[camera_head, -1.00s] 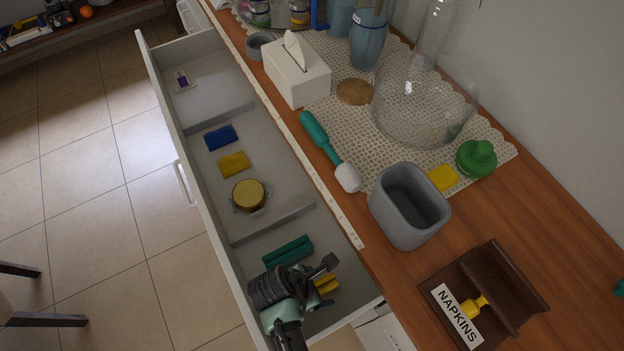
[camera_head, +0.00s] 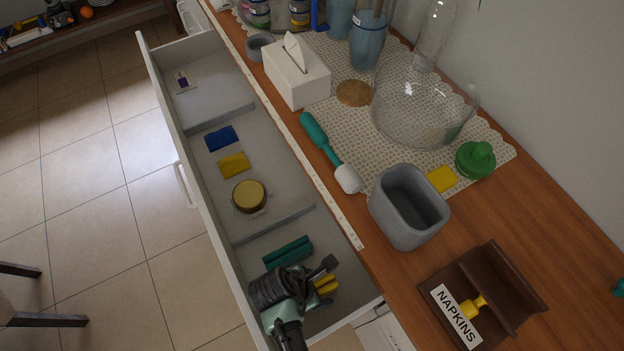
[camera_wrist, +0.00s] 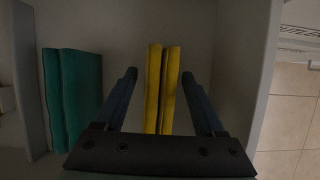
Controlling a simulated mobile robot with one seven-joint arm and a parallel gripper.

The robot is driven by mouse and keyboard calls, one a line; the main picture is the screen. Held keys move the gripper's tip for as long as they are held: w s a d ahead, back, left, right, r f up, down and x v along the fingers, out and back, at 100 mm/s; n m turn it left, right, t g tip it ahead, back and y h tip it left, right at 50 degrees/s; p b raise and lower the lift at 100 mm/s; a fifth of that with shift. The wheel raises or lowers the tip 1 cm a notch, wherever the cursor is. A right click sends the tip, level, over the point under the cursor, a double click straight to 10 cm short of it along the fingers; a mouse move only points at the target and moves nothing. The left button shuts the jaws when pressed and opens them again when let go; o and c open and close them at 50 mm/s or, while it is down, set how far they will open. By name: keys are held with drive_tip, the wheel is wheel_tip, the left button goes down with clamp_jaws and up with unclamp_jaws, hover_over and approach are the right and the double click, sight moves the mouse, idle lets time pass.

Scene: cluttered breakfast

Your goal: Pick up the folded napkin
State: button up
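A yellow folded napkin (camera_wrist: 162,92) stands in the near compartment of the open drawer. In the wrist view it lies between the two spread fingers of my gripper (camera_wrist: 159,75), with a gap on each side. In the head view my arm hides part of the yellow napkin (camera_head: 326,284). A green folded napkin (camera_wrist: 75,98) is to the left in the wrist view, outside the fingers. It also shows in the head view (camera_head: 288,252). My gripper is open and holds nothing.
The drawer wall (camera_wrist: 262,75) is close on the right in the wrist view. Farther compartments hold a round gold-lidded tin (camera_head: 249,195), a yellow packet (camera_head: 234,164) and a blue packet (camera_head: 221,138). A grey bin (camera_head: 408,207) and a brown napkin holder (camera_head: 484,292) stand on the counter.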

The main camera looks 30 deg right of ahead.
clamp_jaws()
drive_tip(key=shift+r, duration=0.1)
